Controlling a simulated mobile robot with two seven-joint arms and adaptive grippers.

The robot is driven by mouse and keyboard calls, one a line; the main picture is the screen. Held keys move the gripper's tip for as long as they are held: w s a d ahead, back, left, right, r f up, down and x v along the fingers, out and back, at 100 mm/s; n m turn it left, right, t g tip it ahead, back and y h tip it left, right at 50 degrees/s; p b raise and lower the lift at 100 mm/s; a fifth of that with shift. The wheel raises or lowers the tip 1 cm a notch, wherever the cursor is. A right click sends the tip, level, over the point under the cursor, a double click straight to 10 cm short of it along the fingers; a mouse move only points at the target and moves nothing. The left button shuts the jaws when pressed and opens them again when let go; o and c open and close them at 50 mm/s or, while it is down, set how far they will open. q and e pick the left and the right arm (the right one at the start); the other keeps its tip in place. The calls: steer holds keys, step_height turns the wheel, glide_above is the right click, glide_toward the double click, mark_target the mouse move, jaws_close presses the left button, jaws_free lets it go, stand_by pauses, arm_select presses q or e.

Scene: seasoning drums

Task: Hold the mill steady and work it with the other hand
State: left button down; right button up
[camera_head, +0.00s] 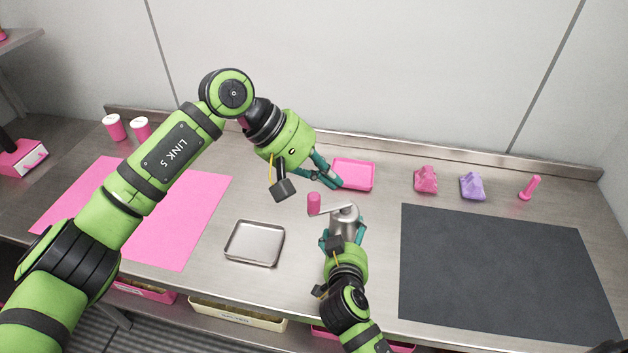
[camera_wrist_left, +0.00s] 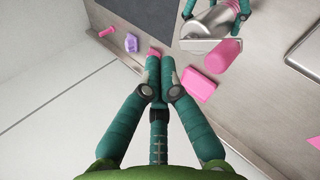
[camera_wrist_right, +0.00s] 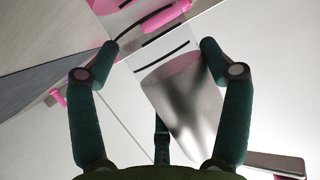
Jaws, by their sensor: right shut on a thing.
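The mill (camera_head: 346,220) is a silver cylinder with a crank arm and a pink knob (camera_head: 314,203) pointing left.
A pink tray (camera_head: 353,174) lies behind the mill, a steel tray (camera_head: 254,243) front left. A pink mat (camera_head: 180,225) is left, a dark mat (camera_head: 505,270) right.

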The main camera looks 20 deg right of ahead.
arm_select(q)
steer(key=w+a+r+m+t+y, duration=0.1)
steer(key=w+r+m+t+y, duration=0.3)
steer(key=r+m+t+y, duration=0.1)
steer(key=shift+w+a+m+y, duration=0.15)
steer(key=shift+a+m+y, duration=0.05)
steer(key=shift+m+y, duration=0.65)
steer(key=shift+f, duration=0.1)
step_height(320, 180, down, 9)
steer(key=shift+s+a+f, duration=0.15)
steer(key=shift+s, duration=0.15)
